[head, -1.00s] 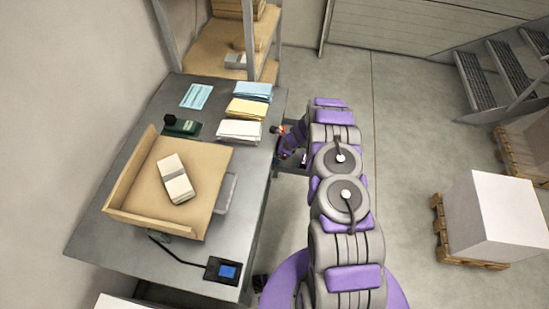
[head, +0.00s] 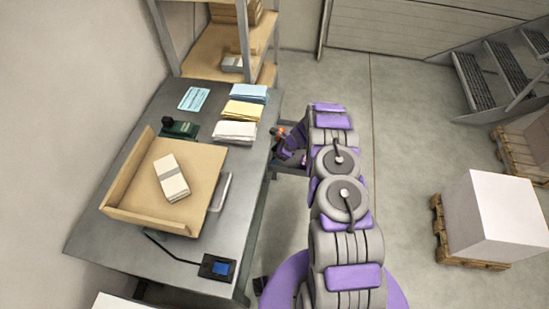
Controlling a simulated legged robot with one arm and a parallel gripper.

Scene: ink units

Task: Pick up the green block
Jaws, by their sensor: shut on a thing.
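My gripper (head: 281,138) is beside the right edge of the grey table, at the far end of my purple and grey arm. It is small and partly hidden by the arm. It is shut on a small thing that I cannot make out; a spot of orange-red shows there. No plain green block is clear to see. A dark green object with a black top (head: 178,129) sits on the table behind the cardboard tray, apart from my gripper.
The grey table (head: 222,245) holds a cardboard tray (head: 122,207) with a pale stack (head: 171,178), and paper piles (head: 235,131) at its right edge. A shelf (head: 205,50) stands behind. A white box (head: 495,215) on a pallet is at right. Floor between is clear.

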